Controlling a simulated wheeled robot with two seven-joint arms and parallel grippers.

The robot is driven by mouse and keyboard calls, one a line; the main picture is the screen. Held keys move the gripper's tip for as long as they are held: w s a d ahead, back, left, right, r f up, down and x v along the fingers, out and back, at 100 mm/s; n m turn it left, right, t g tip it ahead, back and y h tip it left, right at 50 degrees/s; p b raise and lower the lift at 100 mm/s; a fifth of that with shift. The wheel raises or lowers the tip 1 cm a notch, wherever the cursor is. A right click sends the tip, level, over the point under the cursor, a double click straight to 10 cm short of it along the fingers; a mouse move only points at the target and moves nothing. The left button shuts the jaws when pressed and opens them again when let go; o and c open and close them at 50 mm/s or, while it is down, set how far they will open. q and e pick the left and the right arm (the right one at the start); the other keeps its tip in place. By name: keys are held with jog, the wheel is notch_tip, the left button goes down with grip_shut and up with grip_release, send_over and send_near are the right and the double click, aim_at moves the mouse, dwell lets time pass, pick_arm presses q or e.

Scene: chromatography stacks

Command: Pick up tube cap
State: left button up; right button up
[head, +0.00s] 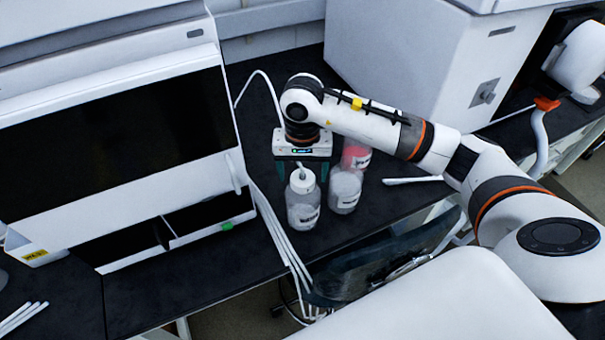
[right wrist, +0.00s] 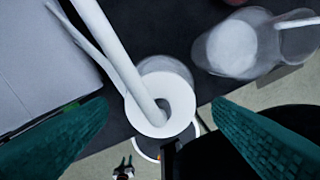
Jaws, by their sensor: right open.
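A white tube cap (head: 302,182) sits on a clear bottle (head: 303,211) with a label, on the black bench. In the right wrist view the cap (right wrist: 150,124) is a white ring with a white tube (right wrist: 118,52) rising from its hole. My right gripper (head: 302,171) points down over this bottle, at the cap or just behind it. Its teal fingers are open, one on each side of the cap in the wrist view (right wrist: 161,108), with gaps and no contact visible. My left gripper is not in view.
A second clear bottle (head: 345,191) stands close to the right, and a red one (head: 356,155) behind it. White tubes (head: 282,238) run along the bench to the left, by a large white instrument (head: 110,60). The bench's front edge lies close in front.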

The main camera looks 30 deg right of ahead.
jog(key=shift+f, duration=0.85)
jog(key=shift+c, duration=0.5)
jog(key=c, duration=1)
jog(key=shift+o, duration=0.2)
jog(key=shift+r, duration=0.1)
